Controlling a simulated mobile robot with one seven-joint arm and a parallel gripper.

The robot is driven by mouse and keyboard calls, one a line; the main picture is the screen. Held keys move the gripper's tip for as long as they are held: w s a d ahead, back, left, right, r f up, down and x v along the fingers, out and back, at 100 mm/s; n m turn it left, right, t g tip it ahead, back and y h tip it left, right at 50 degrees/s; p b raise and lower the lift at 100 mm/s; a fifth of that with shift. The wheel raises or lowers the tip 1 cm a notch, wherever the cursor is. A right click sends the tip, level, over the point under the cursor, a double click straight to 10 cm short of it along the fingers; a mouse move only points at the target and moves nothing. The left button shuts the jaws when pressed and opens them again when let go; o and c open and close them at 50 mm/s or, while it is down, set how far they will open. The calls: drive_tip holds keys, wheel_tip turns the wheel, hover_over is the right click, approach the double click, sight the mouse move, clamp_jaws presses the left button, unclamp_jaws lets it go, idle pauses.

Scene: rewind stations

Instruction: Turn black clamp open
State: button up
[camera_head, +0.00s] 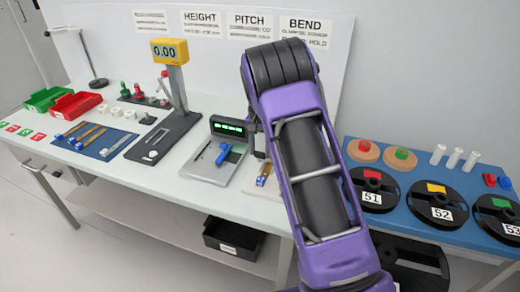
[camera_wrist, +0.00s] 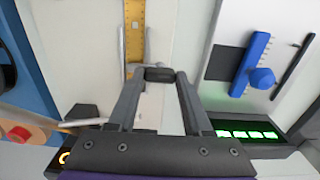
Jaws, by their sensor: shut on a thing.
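The black clamp (camera_wrist: 159,73) is a small dark block in the middle of the wrist view, between my fingertips. My gripper (camera_wrist: 160,80) is shut on it, with one finger on each side. Just beyond it lies a yellow, ruler-like strip (camera_wrist: 135,30) with a grey metal piece around its near end. The clamp's angle is hard to tell. In the head view my purple arm hides the clamp, and only a bit of a yellow and blue piece (camera_head: 264,174) shows beside the arm on a pale board.
Left of my arm stands a device with a green display (camera_head: 228,127) and a blue tool (camera_head: 224,154). Further left is the yellow 0.00 gauge (camera_head: 169,51) on a post. At right, a blue table (camera_head: 420,205) carries black numbered reels (camera_head: 442,204). A black bin (camera_head: 235,238) sits below.

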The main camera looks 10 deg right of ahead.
clamp_jaws()
drive_tip(key=shift+n, duration=0.3)
drive_tip(key=n, duration=0.3)
drive_tip(key=shift+n, duration=0.3)
drive_tip(key=n, duration=0.3)
drive_tip(key=shift+n+p, duration=0.35)
drive_tip(key=shift+n, duration=0.05)
drive_tip(key=n, duration=0.4)
drive_tip(key=shift+n+p, duration=0.6)
drive_tip(key=shift+n, duration=1.8)
